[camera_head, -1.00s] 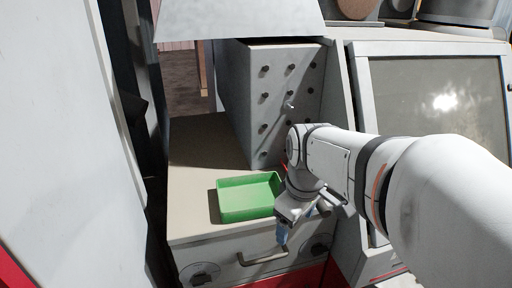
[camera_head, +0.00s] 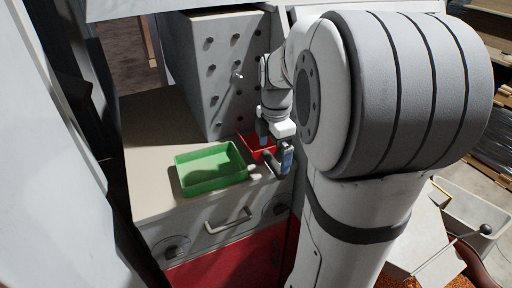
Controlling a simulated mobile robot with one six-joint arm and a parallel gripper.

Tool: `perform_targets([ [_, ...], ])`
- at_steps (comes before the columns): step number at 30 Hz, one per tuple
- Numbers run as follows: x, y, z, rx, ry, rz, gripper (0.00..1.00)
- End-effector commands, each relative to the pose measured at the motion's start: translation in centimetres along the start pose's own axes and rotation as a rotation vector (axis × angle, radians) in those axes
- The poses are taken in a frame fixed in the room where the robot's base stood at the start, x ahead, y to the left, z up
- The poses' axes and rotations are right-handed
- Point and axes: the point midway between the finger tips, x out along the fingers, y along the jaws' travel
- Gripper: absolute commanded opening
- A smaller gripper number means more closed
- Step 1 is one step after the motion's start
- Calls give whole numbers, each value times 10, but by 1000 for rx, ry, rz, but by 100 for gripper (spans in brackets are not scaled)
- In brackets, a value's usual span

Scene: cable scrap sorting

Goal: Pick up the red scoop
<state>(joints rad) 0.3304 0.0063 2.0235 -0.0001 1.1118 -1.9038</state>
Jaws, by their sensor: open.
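The red scoop (camera_head: 251,147) is on the counter just right of the green tray, partly hidden behind my gripper. It shows as a small red tray-like shape with raised edges. My gripper (camera_head: 275,156) is at the scoop, with its fingers pointing down and apart. One finger appears over the scoop and the other at its right side. I cannot tell whether either finger touches it.
A green tray (camera_head: 211,168) stands on the beige counter (camera_head: 150,131), left of the scoop. A grey panel with several knobs (camera_head: 215,75) rises behind. A drawer with a handle (camera_head: 228,221) is below the counter's front edge. The counter's left part is clear.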

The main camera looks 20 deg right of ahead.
Motion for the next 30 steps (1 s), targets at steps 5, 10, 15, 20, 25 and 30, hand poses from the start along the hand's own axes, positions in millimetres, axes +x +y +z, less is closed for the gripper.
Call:
perform_targets([
  [5,27,-2,0,1,1,-4,100],
  [10,41,-2,0,2,0,-1,100],
  [15,42,-2,1,3,0,0,100],
  [20,42,-2,1,3,0,0,90],
  [25,42,-2,1,3,0,0,76],
  [30,41,-2,1,4,0,0,62],
])
